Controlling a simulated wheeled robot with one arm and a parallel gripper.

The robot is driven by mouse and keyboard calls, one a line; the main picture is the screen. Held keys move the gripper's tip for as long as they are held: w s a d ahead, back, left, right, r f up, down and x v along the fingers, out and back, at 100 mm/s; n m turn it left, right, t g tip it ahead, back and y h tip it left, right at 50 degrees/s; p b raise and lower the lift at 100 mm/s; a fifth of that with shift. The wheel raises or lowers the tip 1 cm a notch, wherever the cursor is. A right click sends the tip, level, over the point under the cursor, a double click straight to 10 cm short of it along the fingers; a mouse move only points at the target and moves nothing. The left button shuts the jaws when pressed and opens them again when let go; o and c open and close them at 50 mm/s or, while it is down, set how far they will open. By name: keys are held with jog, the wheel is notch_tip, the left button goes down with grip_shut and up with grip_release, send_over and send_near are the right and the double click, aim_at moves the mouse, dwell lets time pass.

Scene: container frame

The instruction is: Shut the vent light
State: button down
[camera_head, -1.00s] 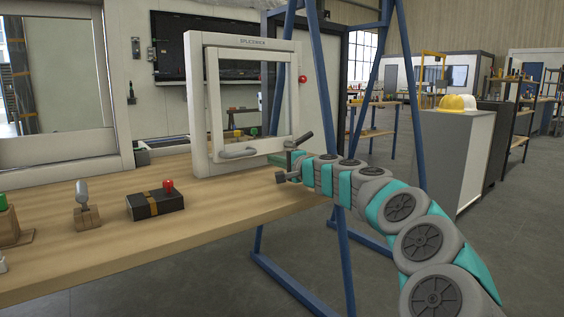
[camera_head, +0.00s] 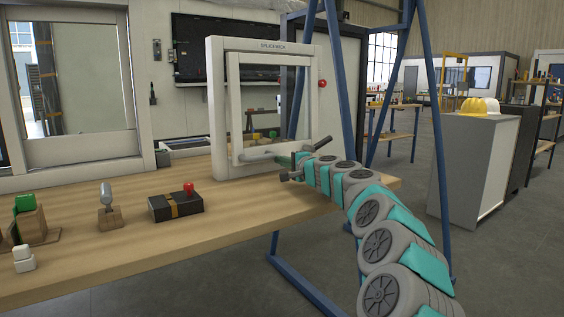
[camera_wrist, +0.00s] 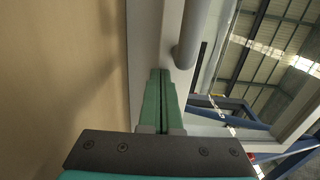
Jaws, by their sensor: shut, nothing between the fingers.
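The vent light is a small white window (camera_head: 217,120) standing upright on the workbench. Its inner sash (camera_head: 236,110) appears to stand a little off the outer frame at the bottom; how far is hard to tell. A curved grey handle (camera_head: 258,153) is on the sash's bottom rail and also shows in the wrist view (camera_wrist: 190,38). My gripper (camera_head: 281,160) is low in front of the sash, by the handle's right end. In the wrist view its green fingers (camera_wrist: 160,98) are shut and empty, pointing along a pale rail left of the handle. Contact cannot be told.
The wooden workbench (camera_head: 150,242) holds a black box with a red knob (camera_head: 176,206), a small lever on a block (camera_head: 108,208) and a green piece in a wooden holder (camera_head: 30,218). A blue steel frame (camera_head: 436,130) stands close behind my arm.

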jog(key=shift+w+a+f+b, duration=0.25)
jog(key=shift+w+f+b, duration=0.25)
jog(key=shift+b, duration=0.35)
jog(key=shift+w+a+r+t+b, duration=0.1)
jog(key=shift+w+a+t+b, duration=0.1)
jog(key=shift+w+t+b, duration=0.4)
jog(key=shift+s+a+r, duration=0.1)
jog(key=shift+s+r, duration=0.1)
jog(key=shift+r, duration=0.15)
